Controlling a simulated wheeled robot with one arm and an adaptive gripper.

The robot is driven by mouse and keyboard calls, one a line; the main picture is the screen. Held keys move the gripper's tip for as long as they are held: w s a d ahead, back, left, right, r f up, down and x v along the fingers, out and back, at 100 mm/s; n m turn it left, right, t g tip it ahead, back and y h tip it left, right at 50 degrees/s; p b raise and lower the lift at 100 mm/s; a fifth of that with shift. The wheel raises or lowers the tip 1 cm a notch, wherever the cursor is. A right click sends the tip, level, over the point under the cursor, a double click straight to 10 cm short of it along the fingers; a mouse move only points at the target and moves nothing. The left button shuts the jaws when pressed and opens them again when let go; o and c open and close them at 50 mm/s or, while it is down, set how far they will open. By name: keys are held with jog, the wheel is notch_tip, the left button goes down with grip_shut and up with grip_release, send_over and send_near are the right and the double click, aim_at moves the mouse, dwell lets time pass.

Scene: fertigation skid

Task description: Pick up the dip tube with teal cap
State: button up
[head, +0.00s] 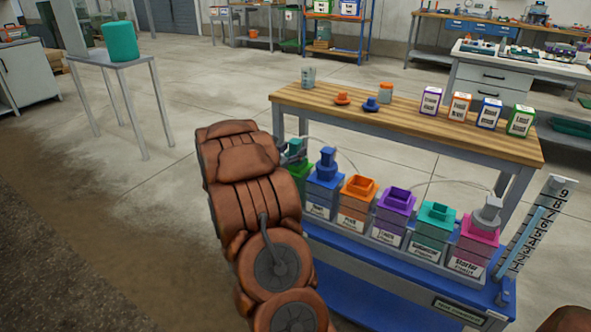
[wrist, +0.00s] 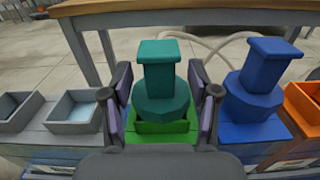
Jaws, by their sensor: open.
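The dip tube with teal cap (wrist: 160,80) stands upright in the green tank (wrist: 178,138) in the middle of the wrist view. Its tube below the cap is hidden inside the tank. My gripper (wrist: 161,92) is open, with one finger on each side of the cap. I see no clear contact between the fingers and the cap. In the head view, a small part of the teal cap (head: 296,147) shows beside my arm, and the green tank (head: 302,171) is partly hidden.
A blue-capped dip tube (wrist: 254,85) stands close on the right, in the blue tank. Open grey tanks (wrist: 75,112) are on the left. A wooden bench top (head: 400,118) with labelled boxes rises behind the tank row. A pale hose (wrist: 215,48) curves behind the caps.

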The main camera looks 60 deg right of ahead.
jog(key=shift+d, duration=0.95)
jog(key=shift+w, duration=0.1)
grip_shut()
